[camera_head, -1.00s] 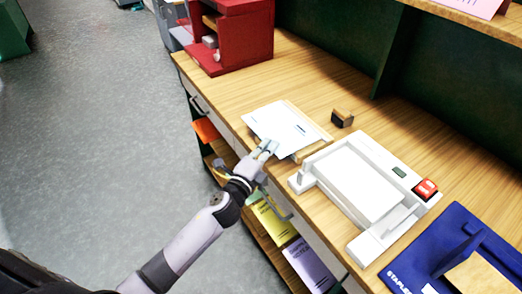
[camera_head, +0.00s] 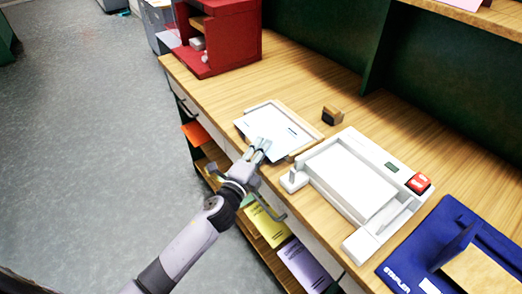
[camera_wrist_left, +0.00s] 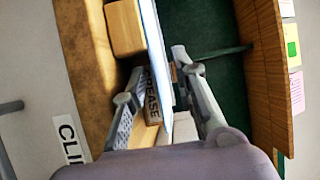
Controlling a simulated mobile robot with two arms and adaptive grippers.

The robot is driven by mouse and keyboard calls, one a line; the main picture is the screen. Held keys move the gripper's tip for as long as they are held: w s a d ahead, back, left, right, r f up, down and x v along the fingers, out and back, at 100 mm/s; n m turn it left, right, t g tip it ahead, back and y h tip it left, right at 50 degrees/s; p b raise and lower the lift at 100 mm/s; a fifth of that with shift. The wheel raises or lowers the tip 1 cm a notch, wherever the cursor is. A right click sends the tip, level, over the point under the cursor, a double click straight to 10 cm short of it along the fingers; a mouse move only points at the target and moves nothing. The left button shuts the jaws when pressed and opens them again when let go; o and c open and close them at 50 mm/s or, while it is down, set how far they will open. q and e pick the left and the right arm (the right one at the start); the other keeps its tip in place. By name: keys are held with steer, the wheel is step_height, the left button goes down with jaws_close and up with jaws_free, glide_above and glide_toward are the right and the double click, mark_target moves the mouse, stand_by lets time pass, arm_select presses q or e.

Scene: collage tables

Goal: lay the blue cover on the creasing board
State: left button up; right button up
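The cover is a thin, pale blue sheet (camera_head: 270,132) lying over the wooden creasing board (camera_head: 256,106), with its near left part past the board's edge. In the left wrist view the cover (camera_wrist_left: 158,60) is edge-on, next to the board's label reading "CREASE" (camera_wrist_left: 152,98). My left gripper (camera_head: 260,148) is at the cover's near edge. In the left wrist view its fingers (camera_wrist_left: 158,72) stand apart on both sides of the cover, with gaps visible. Whether the cover lies fully flat is hard to tell. My right gripper is not in view.
A white machine with a red button (camera_head: 419,183) stands right of the board. A small wood-and-black block (camera_head: 332,115) is behind it. A red cabinet (camera_head: 228,40) is at the far left, a blue stapler base (camera_head: 415,255) at the near right. Handles and shelves lie below the table edge.

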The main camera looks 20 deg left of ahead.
arm_select(q)
steer(key=s+a, duration=0.2)
steer(key=s, duration=1)
stand_by(0.4)
steer(key=s+a+f+n+g+y, duration=0.1)
steer(key=s+f+n+g, duration=0.25)
steer(key=f, duration=0.85)
steer(key=s+a+f+n+g+y, duration=0.1)
steer(key=s+a+f+n+g, duration=0.2)
steer(key=f, duration=0.9)
steer(key=s+f+n+g+y, duration=0.1)
steer(key=s+f+n+g, duration=0.3)
steer(key=f, duration=0.9)
steer(key=s+f+n+g, duration=0.2)
steer(key=s+f, duration=0.3)
steer(key=s, duration=0.4)
steer(key=s+f+n+g, duration=0.2)
steer(key=s+f, duration=0.4)
steer(key=s, duration=0.4)
steer(key=s+a+f+n+g, duration=0.1)
steer(key=s+f, duration=0.4)
steer(key=s, duration=0.5)
steer(key=shift+s+f+n+g, duration=0.15)
steer(key=shift+s+n+g, duration=0.1)
steer(key=shift+n+g, duration=0.6)
steer(key=shift+c, duration=0.2)
